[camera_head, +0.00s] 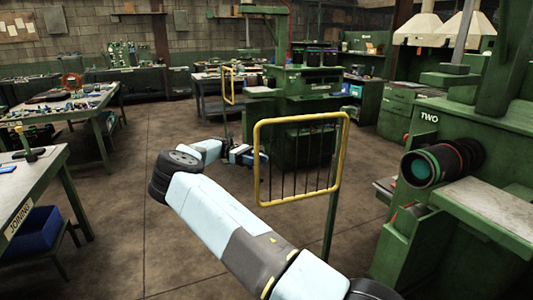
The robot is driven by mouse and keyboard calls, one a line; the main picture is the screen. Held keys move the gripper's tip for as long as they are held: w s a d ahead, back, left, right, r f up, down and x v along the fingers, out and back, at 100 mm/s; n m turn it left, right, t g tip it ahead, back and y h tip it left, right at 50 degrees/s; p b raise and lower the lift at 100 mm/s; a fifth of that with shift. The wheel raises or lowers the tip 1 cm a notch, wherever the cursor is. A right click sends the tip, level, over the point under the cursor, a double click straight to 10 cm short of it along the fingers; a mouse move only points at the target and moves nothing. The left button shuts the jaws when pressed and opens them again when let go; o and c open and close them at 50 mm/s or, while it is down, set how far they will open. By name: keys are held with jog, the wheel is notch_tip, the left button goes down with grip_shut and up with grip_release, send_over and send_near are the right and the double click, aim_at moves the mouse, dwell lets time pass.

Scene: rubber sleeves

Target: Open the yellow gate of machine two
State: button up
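The yellow gate (302,117) is a yellow tubular frame with thin dark vertical bars, in the middle of the head view. Its right side meets a green post (332,210) in front of the machine marked TWO (470,150). My arm reaches up from the bottom, and my gripper (262,157) is at the gate's left upright bar, about halfway up. The fingers are small and overlap the bar in the picture. I cannot tell whether they are closed on it or only beside it.
Machine two carries a dark cylinder with a green end (421,168) and a grey ledge (490,205) at right. A bench marked JOINING (20,215) stands at left, with a blue bin (35,232) below. Another yellow gate (229,85) stands farther back. Floor left of my arm is clear.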

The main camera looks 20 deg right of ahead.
aim_at(258, 149)
jog(key=r, duration=0.1)
jog(key=s+r, duration=0.1)
jog(key=r, duration=0.2)
jog(key=shift+s+a, duration=0.25)
jog(key=shift+a, duration=0.05)
jog(key=shift+s+r, duration=0.2)
jog(key=shift+r, duration=0.5)
jog(key=s+r, duration=0.2)
jog(key=s, duration=0.1)
jog(key=s+r, duration=0.2)
jog(key=s, duration=0.1)
jog(key=s+r, duration=0.2)
jog(key=s, duration=0.1)
jog(key=shift+a, duration=0.3)
jog(key=shift+s, duration=0.15)
jog(key=shift+f, duration=0.3)
jog(key=s, duration=0.1)
jog(key=s+r, duration=0.1)
jog(key=shift+s+r, duration=0.15)
jog(key=shift+s, duration=0.25)
